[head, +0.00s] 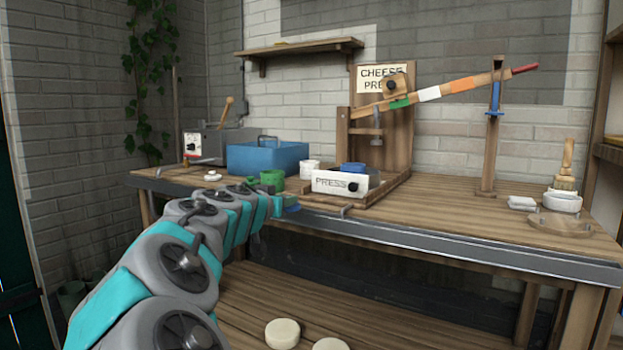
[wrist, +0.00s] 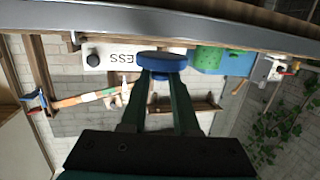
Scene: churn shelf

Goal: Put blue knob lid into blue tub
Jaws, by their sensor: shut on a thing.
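The blue knob lid (wrist: 162,61) is a round blue disc in the wrist view, held between the two fingers of my gripper (wrist: 161,78), which is shut on its knob. In the head view the lid (head: 291,208) is a small blue patch at the end of my arm, at the bench's front edge; my fingers are mostly hidden there. The large blue tub (head: 268,158) stands on the bench at the back left, beyond my gripper. It also shows in the wrist view (wrist: 239,64), partly behind a green cup. Its inside is hidden.
A green cup (head: 272,179), a white cup (head: 309,169) and a white PRESS box (head: 338,183) stand near the tub. A small blue item (head: 353,168) sits behind the box. The cheese press lever (head: 455,88) spans the right. Bare bench (head: 440,200) lies right of centre.

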